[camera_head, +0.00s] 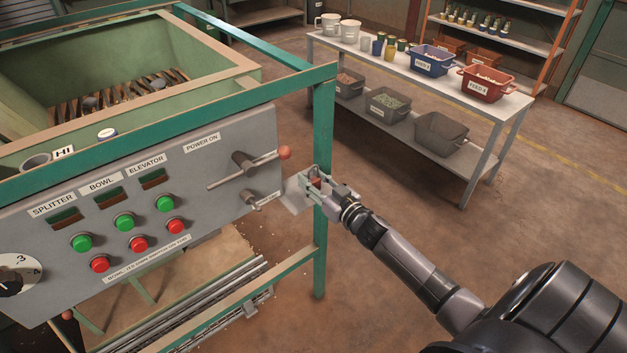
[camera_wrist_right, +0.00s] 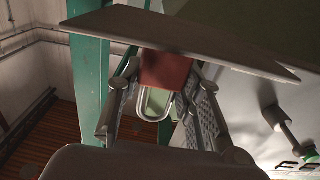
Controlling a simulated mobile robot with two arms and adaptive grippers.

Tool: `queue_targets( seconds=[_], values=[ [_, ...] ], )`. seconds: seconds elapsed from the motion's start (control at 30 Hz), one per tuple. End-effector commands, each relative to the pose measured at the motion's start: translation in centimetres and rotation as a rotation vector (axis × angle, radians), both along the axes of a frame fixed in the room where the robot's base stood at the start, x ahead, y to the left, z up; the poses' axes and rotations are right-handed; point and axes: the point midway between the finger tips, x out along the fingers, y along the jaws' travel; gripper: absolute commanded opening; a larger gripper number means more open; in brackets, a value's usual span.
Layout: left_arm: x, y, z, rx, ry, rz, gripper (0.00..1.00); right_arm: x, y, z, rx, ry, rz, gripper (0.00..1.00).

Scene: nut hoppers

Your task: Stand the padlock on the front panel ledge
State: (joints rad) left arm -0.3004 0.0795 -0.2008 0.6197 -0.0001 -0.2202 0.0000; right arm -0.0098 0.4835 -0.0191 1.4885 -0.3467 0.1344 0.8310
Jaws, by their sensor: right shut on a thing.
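The padlock has a red body and a silver shackle. It shows as a small red patch (camera_head: 316,183) between my right gripper's fingers (camera_head: 322,186) in the head view. In the right wrist view the red body (camera_wrist_right: 165,70) and the shackle (camera_wrist_right: 155,103) sit between both fingers of the gripper (camera_wrist_right: 160,85), which is shut on it. The front panel ledge (camera_head: 295,196) is a grey plate at the panel's right end. In the right wrist view the ledge (camera_wrist_right: 200,45) overlaps the padlock body's edge; I cannot tell if they touch. My left gripper is not in view.
The grey control panel (camera_head: 150,200) has a lever with a red knob (camera_head: 284,152) just above the ledge. A green post (camera_head: 323,130) stands close beside my gripper. A table with bins (camera_head: 487,82) stands behind; the floor between is clear.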

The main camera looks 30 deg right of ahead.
Motion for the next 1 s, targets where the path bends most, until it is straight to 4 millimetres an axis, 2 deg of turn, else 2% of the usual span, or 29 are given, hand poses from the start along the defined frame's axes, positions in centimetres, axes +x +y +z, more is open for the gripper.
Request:
queue_targets(
  seconds=[0.27,0.3,0.6,0.93,1.0],
  values=[
    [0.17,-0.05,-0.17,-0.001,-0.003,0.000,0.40,0.02,-0.04,-0.15,0.000,-0.001,0.000,0.03],
    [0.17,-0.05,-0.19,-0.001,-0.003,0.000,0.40,0.01,-0.05,-0.24,0.000,0.000,-0.001,0.34],
    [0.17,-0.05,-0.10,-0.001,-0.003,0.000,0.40,0.01,-0.05,-0.13,0.000,0.000,-0.001,0.53],
    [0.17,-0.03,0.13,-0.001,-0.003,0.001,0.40,0.01,-0.05,0.22,-0.001,-0.001,-0.001,0.53],
    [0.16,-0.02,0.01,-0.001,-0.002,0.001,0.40,-0.48,-0.08,0.04,0.000,0.001,-0.001,0.53]
  ],
)
